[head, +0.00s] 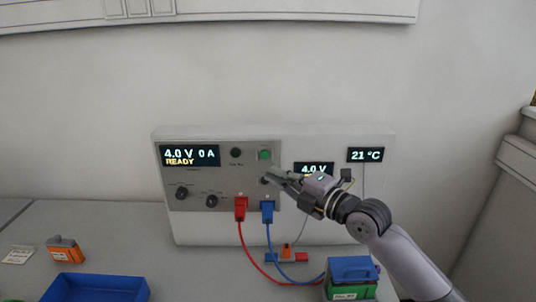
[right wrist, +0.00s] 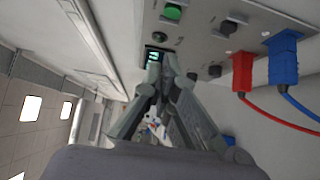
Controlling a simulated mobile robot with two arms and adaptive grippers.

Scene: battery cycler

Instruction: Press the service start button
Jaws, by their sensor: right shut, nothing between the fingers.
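Contact cannot be made out. The fingertips (right wrist: 167,60) also show in the right wrist view. My left gripper is out of view.
Red (head: 241,207) and blue (head: 267,210) plugs with hanging cables sit below the buttons. The display (head: 190,156) reads 4.0 V, 0 A, READY. A blue tray (head: 100,288), an orange battery (head: 64,250) and a green-and-blue battery (head: 352,279) stand on the bench.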

